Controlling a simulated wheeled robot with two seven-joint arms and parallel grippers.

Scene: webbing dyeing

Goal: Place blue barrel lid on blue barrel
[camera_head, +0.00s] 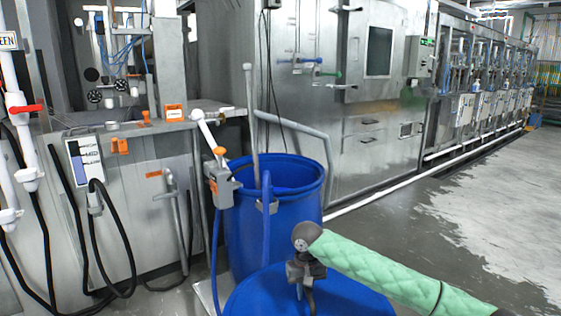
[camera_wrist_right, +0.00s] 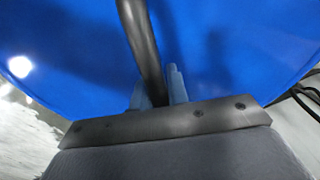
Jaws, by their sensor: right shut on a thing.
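The blue barrel (camera_head: 292,225) stands upright and open-topped at the centre of the head view. The blue barrel lid (camera_head: 345,298) is a round blue disc nearer to me, at the bottom edge and partly cut off. It hides the barrel's lower front and is apart from the rim. My right gripper (camera_head: 303,284), under the green-sleeved arm, is over the lid. In the right wrist view its fingers (camera_wrist_right: 158,88) are shut around a dark bar (camera_wrist_right: 141,45) in front of the blue lid surface (camera_wrist_right: 235,40). My left gripper is not in view.
A grey rod (camera_head: 251,115) stands in the barrel, and a blue hose (camera_head: 266,210) with a metal bracket hangs at its front rim. A grey valve box with an orange-tipped lever (camera_head: 219,183) is at the rim's left. Steel machines stand behind; the floor (camera_head: 450,210) at right is clear.

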